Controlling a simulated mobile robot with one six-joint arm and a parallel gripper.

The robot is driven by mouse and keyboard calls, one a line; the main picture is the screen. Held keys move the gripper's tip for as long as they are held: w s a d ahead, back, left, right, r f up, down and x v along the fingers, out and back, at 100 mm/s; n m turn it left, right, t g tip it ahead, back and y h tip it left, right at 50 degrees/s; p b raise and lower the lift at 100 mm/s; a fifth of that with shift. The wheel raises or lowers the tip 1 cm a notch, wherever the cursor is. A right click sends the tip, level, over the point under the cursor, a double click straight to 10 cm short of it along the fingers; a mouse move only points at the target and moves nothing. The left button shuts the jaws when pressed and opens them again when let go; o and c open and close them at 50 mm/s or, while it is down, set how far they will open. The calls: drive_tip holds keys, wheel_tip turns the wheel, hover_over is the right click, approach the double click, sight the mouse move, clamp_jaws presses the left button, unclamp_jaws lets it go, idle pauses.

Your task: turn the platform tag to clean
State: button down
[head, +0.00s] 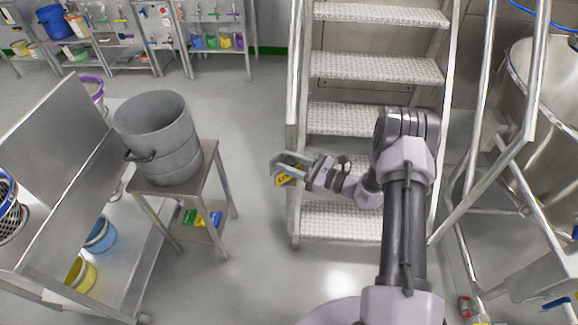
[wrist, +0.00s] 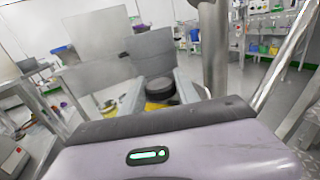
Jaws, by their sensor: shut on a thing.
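The platform tag (head: 288,180) shows as a small yellow plate with dark marks at the left post of the metal stairs. Its lettering is too small to read. My gripper (head: 278,162) is at the tag, with its fingers just above and over it, and is shut on it. In the wrist view a yellow patch of the tag (wrist: 155,106) shows low between the two grey fingers, beside a dark round piece (wrist: 160,90). The rest of the tag is hidden by the fingers and my wrist. I cannot tell which face is turned out.
Metal stairs (head: 372,67) rise behind my arm. A stand (head: 222,165) carrying a grey pot (head: 160,140) is to the left, beside a steel cart (head: 60,205). Pipe rails and a large vessel are at right. The floor between stand and stairs is clear.

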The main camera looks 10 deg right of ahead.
drive_tip(key=shift+n+g+y+b, duration=0.5)
drive_tip(key=shift+n+g+y, duration=0.1)
drive_tip(key=shift+g, duration=0.2)
drive_tip(key=c, duration=0.9)
unclamp_jaws()
drive_tip(key=shift+w+a, duration=0.1)
drive_tip(key=p+v, duration=0.4)
drive_tip(key=v, duration=1.3)
drive_tip(key=shift+d, duration=0.25)
